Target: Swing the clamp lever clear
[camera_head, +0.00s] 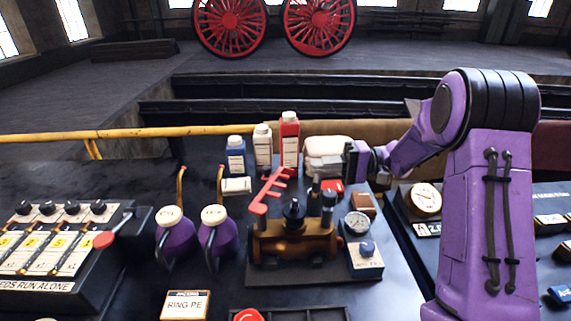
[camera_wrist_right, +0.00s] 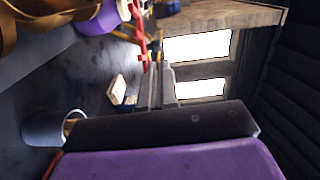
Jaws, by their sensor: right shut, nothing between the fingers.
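The red clamp lever (camera_head: 265,192) stands up at a slant on the left side of the brass valve body (camera_head: 295,245), which has a dark knob on top. My right gripper (camera_head: 314,168) reaches in from the right, behind the valve and to the right of the lever's upper end. It is shut and empty, and I see a gap between it and the lever. In the right wrist view the shut fingers (camera_wrist_right: 156,80) point toward a red piece (camera_wrist_right: 141,42), likely the lever; contact there cannot be told. My left gripper is not in view.
Blue, white and red bottles (camera_head: 290,140) and a white item (camera_head: 327,146) stand behind the valve. Two purple oil cans (camera_head: 215,242) are to its left. A gauge (camera_head: 357,222) is to its right. A yellow rail (camera_head: 100,135) runs behind the bench.

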